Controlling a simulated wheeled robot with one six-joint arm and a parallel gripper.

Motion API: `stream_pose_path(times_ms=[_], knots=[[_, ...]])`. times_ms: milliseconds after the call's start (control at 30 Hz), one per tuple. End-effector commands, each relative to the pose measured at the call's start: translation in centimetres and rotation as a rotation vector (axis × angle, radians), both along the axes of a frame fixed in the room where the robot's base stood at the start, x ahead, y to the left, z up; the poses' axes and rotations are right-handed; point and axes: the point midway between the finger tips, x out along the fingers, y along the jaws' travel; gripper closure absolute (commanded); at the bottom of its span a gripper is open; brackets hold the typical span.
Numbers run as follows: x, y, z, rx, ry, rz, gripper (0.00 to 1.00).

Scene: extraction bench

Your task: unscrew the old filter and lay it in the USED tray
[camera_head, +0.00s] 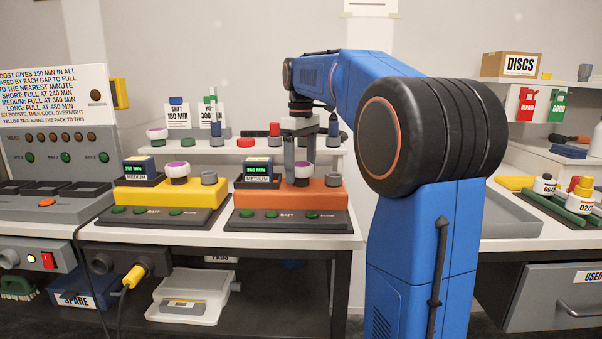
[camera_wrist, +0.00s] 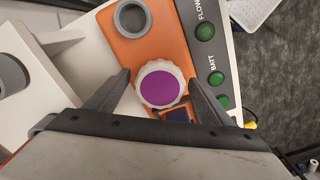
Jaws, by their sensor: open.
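The filter (camera_head: 303,170), white and ribbed with a purple top, stands upright on the orange unit (camera_head: 325,189). In the wrist view the filter (camera_wrist: 159,84) lies between the two fingers of my gripper (camera_wrist: 159,78). The gripper is open, with a narrow gap showing on each side. A drawer front marked USED (camera_head: 540,300) is at the lower right. Its inside is hidden.
A yellow unit (camera_head: 133,194) with a similar purple-topped filter (camera_head: 178,172) stands to the left. A grey socket (camera_head: 332,180) and a display (camera_head: 253,171) flank the filter on the orange unit. A shelf (camera_head: 240,149) with several small items runs close behind.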

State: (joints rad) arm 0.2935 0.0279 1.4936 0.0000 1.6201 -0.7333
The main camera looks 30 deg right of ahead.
Motion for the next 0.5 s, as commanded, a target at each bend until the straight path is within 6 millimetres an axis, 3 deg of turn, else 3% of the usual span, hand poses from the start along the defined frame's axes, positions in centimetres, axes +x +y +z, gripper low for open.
stream_pose_path(times_ms=[500], knots=[[0.0,0.0,0.0,0.0,0.0,-0.515,0.25]])
